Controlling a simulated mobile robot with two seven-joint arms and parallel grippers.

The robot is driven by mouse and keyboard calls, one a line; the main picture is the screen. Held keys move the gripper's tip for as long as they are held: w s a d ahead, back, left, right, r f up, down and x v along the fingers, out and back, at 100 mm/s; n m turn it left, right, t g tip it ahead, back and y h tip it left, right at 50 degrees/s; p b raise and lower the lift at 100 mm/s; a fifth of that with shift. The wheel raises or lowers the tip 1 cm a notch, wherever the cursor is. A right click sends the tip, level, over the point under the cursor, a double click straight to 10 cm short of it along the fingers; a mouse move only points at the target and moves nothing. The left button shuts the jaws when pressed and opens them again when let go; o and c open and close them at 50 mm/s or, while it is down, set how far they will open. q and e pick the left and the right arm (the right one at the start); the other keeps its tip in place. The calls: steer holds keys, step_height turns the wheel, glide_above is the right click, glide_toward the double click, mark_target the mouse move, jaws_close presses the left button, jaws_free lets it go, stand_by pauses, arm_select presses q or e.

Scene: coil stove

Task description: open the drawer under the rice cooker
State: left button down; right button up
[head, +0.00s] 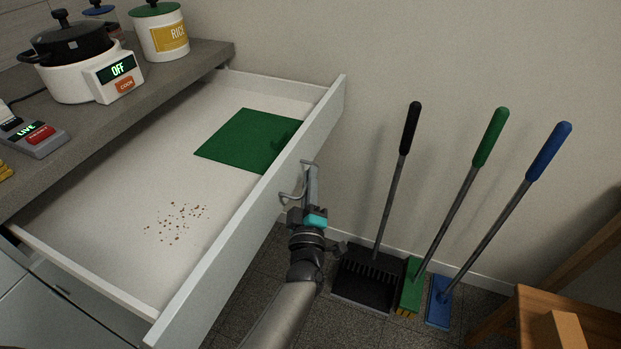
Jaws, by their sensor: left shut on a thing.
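The white drawer (120,178) is pulled well out from under the grey counter that carries the rice cooker (80,75). Its inside shows a green mat (250,138) and a patch of brown crumbs (177,220). A metal bar handle (289,198) sits on the outer face of the drawer front. My left gripper (308,190) is at that handle, shut on it; the fingers partly hide the grip. The rice cooker is white with a dark lid and its display reads OFF. My right gripper is not in view.
A rice canister (159,32) and a small control box with a red button (36,138) stand on the counter (190,57). Black, green (490,137) and blue (549,152) long-handled tools lean on the right wall. A wooden piece of furniture (570,310) is at lower right.

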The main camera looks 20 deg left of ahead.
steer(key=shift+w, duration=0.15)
arm_select(q)
steer(key=c, duration=1)
jaws_free()
steer(key=shift+o, duration=0.2)
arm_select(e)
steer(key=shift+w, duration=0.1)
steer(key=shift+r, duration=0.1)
arm_select(q)
steer(key=shift+s+d, duration=0.1)
steer(key=shift+s, duration=0.15)
steer(key=p+v, duration=0.2)
steer(key=v, duration=1.2)
steer(key=shift+s+d, duration=0.2)
steer(key=shift+s, duration=0.15)
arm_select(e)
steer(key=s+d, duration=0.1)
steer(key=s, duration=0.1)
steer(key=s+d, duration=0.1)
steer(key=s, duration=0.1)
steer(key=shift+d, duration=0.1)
arm_select(q)
steer(key=shift+f, duration=0.1)
